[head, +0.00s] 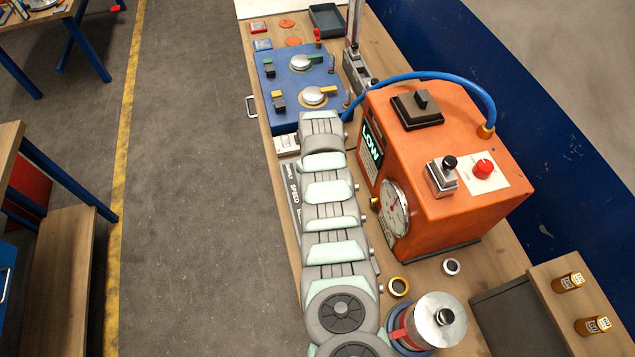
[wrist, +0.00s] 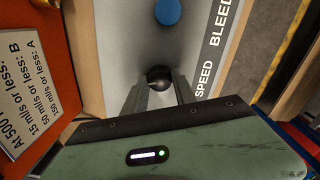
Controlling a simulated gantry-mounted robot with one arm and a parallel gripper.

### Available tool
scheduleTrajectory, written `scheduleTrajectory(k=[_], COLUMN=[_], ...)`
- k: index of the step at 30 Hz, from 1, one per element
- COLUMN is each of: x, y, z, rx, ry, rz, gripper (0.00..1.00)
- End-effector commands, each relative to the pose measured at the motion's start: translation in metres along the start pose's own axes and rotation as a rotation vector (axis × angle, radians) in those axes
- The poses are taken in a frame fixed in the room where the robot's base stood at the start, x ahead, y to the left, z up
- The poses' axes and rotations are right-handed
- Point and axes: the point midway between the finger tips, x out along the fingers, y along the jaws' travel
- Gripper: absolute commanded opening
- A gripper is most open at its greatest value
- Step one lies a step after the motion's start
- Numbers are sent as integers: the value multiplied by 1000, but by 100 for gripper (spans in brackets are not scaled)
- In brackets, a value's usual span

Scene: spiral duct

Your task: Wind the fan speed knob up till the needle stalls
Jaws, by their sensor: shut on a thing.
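The speed knob (wrist: 159,75), a dark round ball, stands on a pale panel (wrist: 125,40) beside the printed word SPEED in the wrist view. My gripper (wrist: 160,83) is shut on it, one grey finger on each side. In the head view my arm covers the knob and the gripper tips; only part of the SPEED label strip (head: 293,195) shows. The round gauge (head: 393,207) is on the orange machine's side, seen at a slant, and its exact needle reading is too small to tell. A display (head: 371,141) above it reads LOW in green.
A blue knob (wrist: 167,12) sits near the BLEED label. The orange machine (head: 460,180) stands close right of my arm, with a blue hose (head: 430,76) arching over it. A blue box (head: 300,75) lies beyond; a red-handled pot (head: 436,318) stands at the near end.

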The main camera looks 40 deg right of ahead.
Motion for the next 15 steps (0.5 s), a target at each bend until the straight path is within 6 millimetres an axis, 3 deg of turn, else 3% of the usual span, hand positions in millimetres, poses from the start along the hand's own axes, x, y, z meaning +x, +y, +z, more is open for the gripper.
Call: scheduleTrajectory(k=[15], x=[1], y=[-1], z=[0], rx=[488], ry=[-3], rz=[-1], gripper=[0])
